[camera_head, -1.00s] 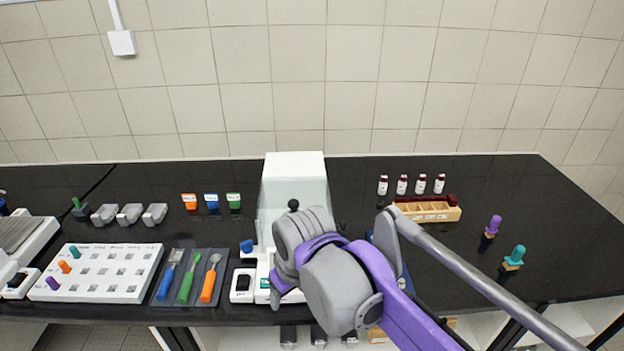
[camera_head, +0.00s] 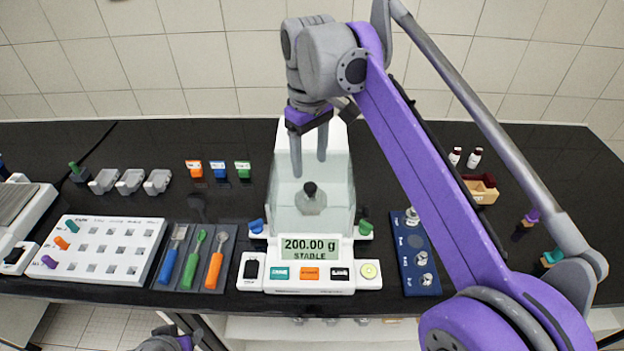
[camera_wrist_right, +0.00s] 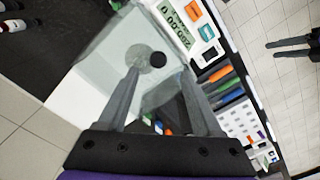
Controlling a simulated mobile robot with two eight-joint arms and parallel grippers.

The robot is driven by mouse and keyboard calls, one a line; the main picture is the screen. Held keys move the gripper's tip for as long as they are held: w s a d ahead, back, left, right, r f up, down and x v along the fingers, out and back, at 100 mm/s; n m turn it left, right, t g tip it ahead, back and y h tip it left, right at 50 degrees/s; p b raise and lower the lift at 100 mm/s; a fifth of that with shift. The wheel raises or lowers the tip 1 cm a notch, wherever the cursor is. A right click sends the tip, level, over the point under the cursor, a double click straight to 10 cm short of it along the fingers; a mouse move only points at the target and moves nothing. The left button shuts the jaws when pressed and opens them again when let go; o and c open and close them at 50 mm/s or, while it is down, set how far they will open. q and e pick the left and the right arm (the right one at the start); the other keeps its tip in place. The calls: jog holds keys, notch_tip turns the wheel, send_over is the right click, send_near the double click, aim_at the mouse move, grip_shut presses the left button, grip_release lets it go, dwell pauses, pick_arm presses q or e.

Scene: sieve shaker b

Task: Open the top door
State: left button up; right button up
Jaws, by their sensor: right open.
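The balance (camera_head: 310,249) stands at the middle front of the bench, with a clear glass chamber (camera_head: 338,200) and a display reading 200.00 g. A black knob (camera_head: 310,187) shows at the chamber's top glass, which appears closed. A silvery weight (camera_head: 311,206) shows below the knob through the glass. The knob also shows in the right wrist view (camera_wrist_right: 158,60), between the fingertips. My right gripper (camera_head: 309,168) is open and empty above the chamber, pointing down, fingers either side of the knob in the wrist view. Contact cannot be told.
Blue and green side knobs (camera_head: 256,226) flank the balance. A blue weight plate (camera_head: 400,262) lies to its right. A tool tray (camera_head: 230,275) and white peg board (camera_head: 75,262) lie to its left. My right arm hides part of the right bench.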

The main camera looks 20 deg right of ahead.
aim_at(311, 186)
notch_tip(311, 186, down, 7)
jog(key=shift+w+d+r+b, duration=0.1)
jog(key=shift+w+r+b, duration=0.05)
jog(key=shift+b, duration=0.15)
grip_shut()
dwell(0.3)
dwell(1.1)
